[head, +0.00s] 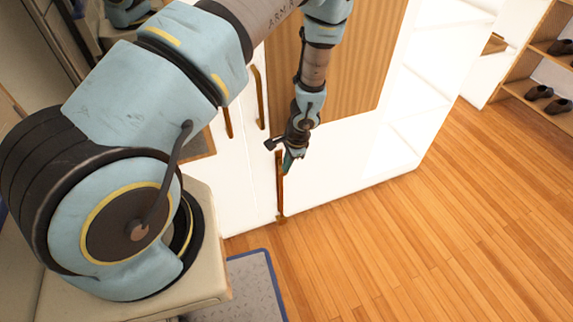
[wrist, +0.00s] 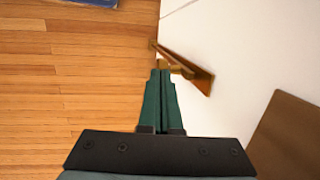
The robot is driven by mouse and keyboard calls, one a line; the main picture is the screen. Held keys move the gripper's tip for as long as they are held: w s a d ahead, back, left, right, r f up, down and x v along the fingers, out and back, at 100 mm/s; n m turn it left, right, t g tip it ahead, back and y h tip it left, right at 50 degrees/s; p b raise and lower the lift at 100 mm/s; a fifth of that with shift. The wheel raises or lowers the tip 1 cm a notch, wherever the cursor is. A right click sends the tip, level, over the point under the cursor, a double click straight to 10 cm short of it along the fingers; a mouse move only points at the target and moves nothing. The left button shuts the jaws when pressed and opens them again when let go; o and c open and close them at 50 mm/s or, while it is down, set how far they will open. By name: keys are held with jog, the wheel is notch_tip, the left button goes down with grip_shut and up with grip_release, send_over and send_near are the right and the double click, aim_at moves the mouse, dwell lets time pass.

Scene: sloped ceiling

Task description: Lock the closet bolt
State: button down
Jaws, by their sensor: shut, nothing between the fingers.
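The white closet (head: 340,155) has wood-grain panels and two upright brass handles (head: 259,97). A long brass bolt (head: 280,190) runs down the low front of the closet to near the floor. In the wrist view the bolt (wrist: 190,70) sticks out from the white face (wrist: 245,50), slanting across the picture. My gripper (head: 288,164) is at the upper part of the bolt. In the wrist view its green fingers (wrist: 160,72) are closed together, with their tips beside or against the bolt's bar. I cannot tell whether they touch. Nothing is held.
Wooden floor (head: 430,240) lies clear in front of the closet. A blue-edged grey mat (head: 255,285) is at the bottom. Open white shelves (head: 425,90) are at the closet's right end. A wooden rack (head: 525,85) with dark shoes stands farther right.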

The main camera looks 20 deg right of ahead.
jog(key=p+v, duration=0.3)
jog(key=v, duration=1.1)
jog(key=shift+d, duration=0.1)
